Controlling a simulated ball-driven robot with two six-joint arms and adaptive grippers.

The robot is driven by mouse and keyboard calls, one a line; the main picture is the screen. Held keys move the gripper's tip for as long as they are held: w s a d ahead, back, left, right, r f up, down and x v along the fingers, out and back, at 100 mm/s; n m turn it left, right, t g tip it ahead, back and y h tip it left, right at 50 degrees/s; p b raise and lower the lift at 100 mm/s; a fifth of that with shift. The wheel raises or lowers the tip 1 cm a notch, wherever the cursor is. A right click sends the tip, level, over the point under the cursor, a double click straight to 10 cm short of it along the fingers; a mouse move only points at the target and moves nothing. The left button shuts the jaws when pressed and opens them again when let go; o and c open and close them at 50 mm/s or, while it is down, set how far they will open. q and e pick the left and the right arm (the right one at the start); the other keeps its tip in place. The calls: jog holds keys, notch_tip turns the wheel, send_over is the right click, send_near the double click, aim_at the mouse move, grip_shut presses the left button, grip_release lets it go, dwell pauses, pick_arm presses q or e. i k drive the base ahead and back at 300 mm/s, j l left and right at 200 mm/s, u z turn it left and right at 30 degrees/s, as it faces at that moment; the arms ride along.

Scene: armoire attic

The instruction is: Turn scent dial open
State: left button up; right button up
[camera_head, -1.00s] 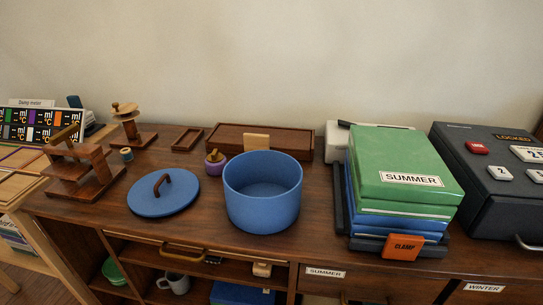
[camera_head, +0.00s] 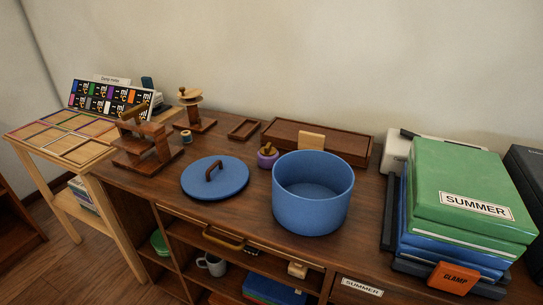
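No part is labelled as a scent dial. A small round purple pot (camera_head: 267,157) with a wooden knob on top stands on the wooden cabinet top (camera_head: 240,222), between the blue lid and the long wooden box; it may be the scent dial, but I cannot tell. Its setting is too small to read. Neither of my grippers shows in the head view.
A blue open pot (camera_head: 312,200) stands right of its blue lid (camera_head: 214,180). Wooden stands (camera_head: 143,150) are at left, a long wooden box (camera_head: 330,140) behind. Green SUMMER stack (camera_head: 455,200) with an orange clamp (camera_head: 453,279) fills the right. Left side table (camera_head: 40,135) holds frames.

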aim_at(268, 150)
jog(key=i+j, duration=0.1)
jog(key=j, duration=0.2)
jog(key=i+j+z, duration=0.1)
jog(key=j, duration=0.2)
jog(key=i+j+z, duration=0.1)
jog(key=j, duration=0.25)
jog(key=i+j, duration=0.15)
jog(key=j, duration=0.15)
